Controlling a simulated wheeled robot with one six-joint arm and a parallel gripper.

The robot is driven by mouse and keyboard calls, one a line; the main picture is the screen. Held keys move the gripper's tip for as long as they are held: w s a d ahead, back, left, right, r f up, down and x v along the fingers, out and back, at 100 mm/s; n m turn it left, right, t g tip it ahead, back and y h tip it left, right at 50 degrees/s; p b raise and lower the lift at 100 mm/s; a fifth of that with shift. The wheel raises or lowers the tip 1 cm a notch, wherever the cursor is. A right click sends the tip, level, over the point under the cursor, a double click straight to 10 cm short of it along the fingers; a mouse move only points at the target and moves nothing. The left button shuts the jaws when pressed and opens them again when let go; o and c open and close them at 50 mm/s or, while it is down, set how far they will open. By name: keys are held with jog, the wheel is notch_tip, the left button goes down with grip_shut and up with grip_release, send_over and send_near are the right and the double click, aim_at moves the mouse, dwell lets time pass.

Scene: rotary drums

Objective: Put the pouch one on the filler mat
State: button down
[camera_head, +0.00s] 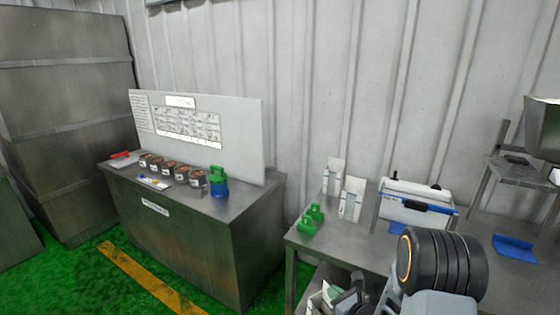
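Two white upright pouches with printed fronts, a rear one (333,176) and a front one (351,199), stand on the steel table (345,245) at the right. I cannot tell which is pouch one. A blue mat (515,249) lies flat on the table's right part, and a smaller blue patch (398,227) shows beside my arm. I cannot tell which is the filler mat. A dark shape at the bottom edge, seemingly my gripper (350,294), is beside a white and green item (322,299). The frame cuts both off, so its fingers and any hold are unclear.
A white machine with a blue bar (418,203) stands behind my ribbed black arm joint. Green containers (312,218) are near the table's left corner. A metal cabinet (185,240) at left holds several small pots and a green-blue bottle (218,183). Green floor lies between.

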notch_tip(320, 180, up, 10)
jog(key=w+m+t+h, duration=0.1)
jog(key=w+m+h, duration=0.1)
jog(key=shift+r+h, duration=0.15)
jog(key=shift+h, duration=0.25)
jog(key=shift+d, duration=0.1)
